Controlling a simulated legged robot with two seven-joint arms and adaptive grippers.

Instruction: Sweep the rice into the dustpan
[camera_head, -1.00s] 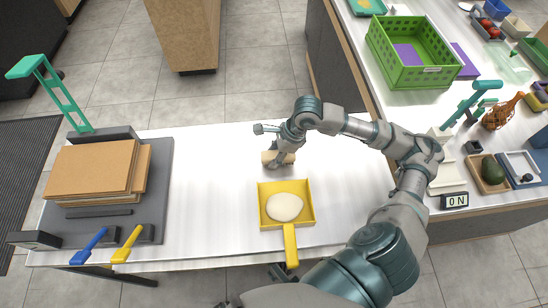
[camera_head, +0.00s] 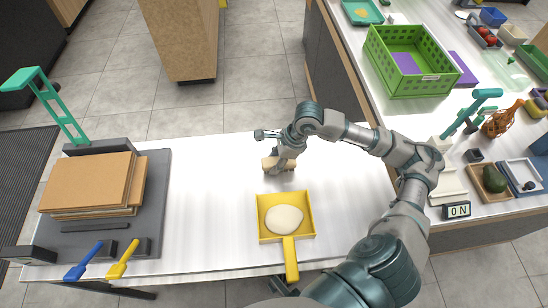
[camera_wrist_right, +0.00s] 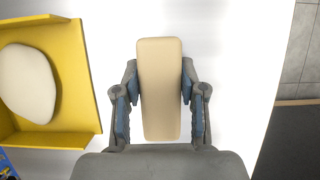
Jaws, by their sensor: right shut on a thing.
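The yellow dustpan (camera_head: 262,237) lies on the white table with its handle toward me. A smooth white mound, which looks like the rice (camera_head: 284,219), lies inside it; it also shows in the right wrist view (camera_wrist_right: 27,82). My right gripper (camera_head: 279,163) is just beyond the dustpan's far edge. It is shut on a tan block, likely the brush (camera_wrist_right: 160,90), which sits between the two fingers in the right wrist view. The brush's underside is hidden. No loose rice shows on the table. My left gripper is not in view.
A grey board (camera_head: 152,205) with stacked brown sheets (camera_head: 90,185) and blue and yellow-handled tools stands at the left. A counter at the right holds a green crate (camera_head: 410,80) and several items. The table (camera_head: 205,200) is clear left of the dustpan.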

